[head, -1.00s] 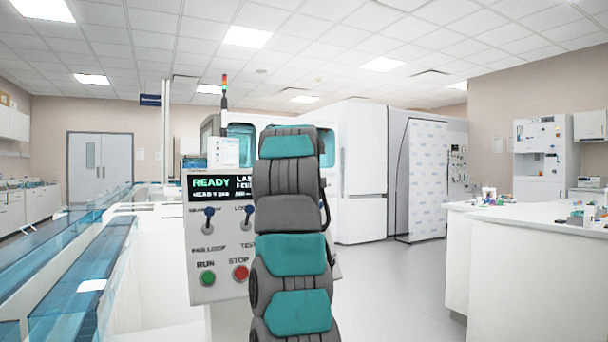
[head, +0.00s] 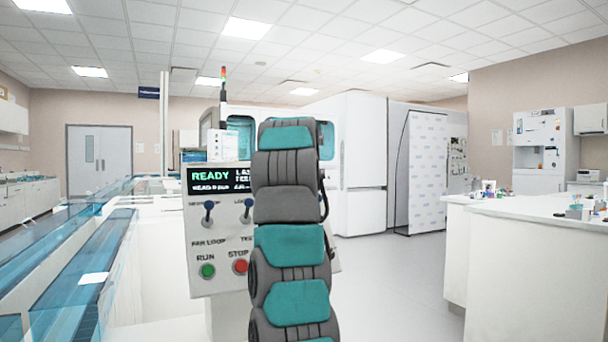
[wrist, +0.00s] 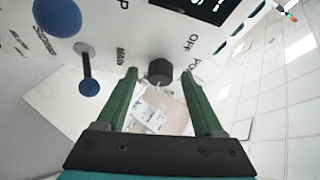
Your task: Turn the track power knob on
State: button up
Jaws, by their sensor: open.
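The black power knob (wrist: 160,72) sticks out of the white control panel (wrist: 112,22) in the wrist view, with "OFF" and part of a "PO…" label to its right. My gripper (wrist: 159,76) is open, with one green finger on each side of the knob. The knob appears between the fingertips, with a gap to each; I cannot tell how deep it sits between them. In the head view the control panel (head: 195,240) faces me, and my arm hides its right part, the knob and the gripper.
The panel has a "READY" display (head: 215,180), blue-tipped levers (head: 208,207), a green RUN button (head: 207,270) and a red STOP button (head: 240,266). A blue-tipped lever (wrist: 88,86) stands left of my left finger. A white bench (head: 535,240) is at right, with clear floor between.

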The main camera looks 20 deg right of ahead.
jog(key=b+v, duration=0.1)
jog(key=v, duration=0.6)
jog(key=shift+s+a, duration=0.2)
jog(key=shift+s, duration=0.15)
jog(key=shift+r, duration=0.1)
